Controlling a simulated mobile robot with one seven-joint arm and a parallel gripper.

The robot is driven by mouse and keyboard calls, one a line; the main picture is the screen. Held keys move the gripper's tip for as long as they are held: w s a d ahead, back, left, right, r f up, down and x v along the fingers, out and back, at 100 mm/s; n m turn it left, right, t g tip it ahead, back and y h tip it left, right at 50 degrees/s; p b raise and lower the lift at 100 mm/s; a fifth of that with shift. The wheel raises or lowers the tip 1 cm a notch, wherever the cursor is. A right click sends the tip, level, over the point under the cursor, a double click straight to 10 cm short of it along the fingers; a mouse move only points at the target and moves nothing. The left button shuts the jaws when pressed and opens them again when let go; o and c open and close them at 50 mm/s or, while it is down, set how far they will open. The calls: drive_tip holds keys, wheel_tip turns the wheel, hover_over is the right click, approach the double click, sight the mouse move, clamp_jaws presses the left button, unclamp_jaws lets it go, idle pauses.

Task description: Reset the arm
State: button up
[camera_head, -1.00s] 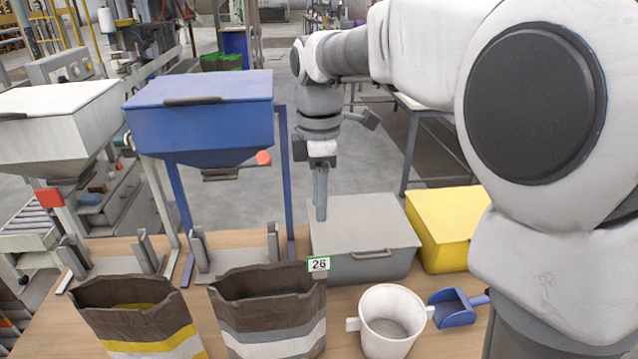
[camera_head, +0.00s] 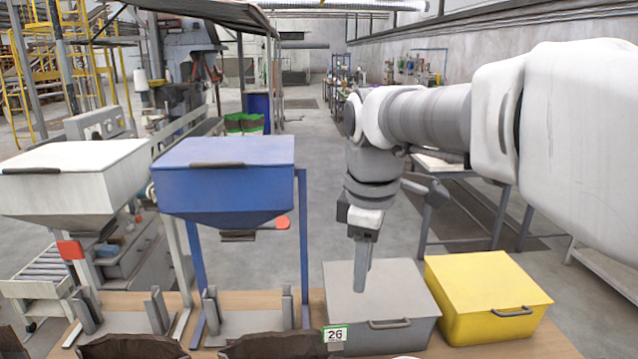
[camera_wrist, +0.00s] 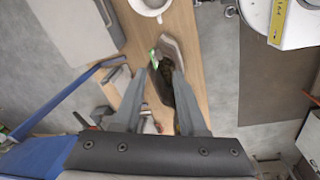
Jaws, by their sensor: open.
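My gripper (camera_head: 361,288) hangs fingers down from my arm in the head view, in front of the grey lidded bin (camera_head: 378,342) and apart from it as far as I can tell. In the wrist view my gripper (camera_wrist: 152,78) has its two fingers spread. No object is held between them. An open paper bag (camera_wrist: 172,58) with a green-edged tag shows below, beyond the fingertips.
A blue hopper (camera_head: 225,185) and a white hopper (camera_head: 75,185) stand at left. A yellow bin (camera_head: 485,285) is right of the grey bin. Bag rims (camera_head: 280,347) show at the bottom edge. A white mug (camera_wrist: 150,5) shows in the wrist view. Floor behind is open.

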drive_tip(key=s+d+f+m+t, duration=0.2)
drive_tip(key=s+d+m, duration=0.1)
drive_tip(key=s+m, duration=0.4)
drive_tip(key=s+d+f+m+t, duration=0.2)
drive_tip(key=s+d+f+m, duration=0.1)
drive_tip(key=s+m, duration=0.4)
drive_tip(key=shift+s+d, duration=0.25)
drive_tip(key=shift+d, duration=0.25)
idle(0.5)
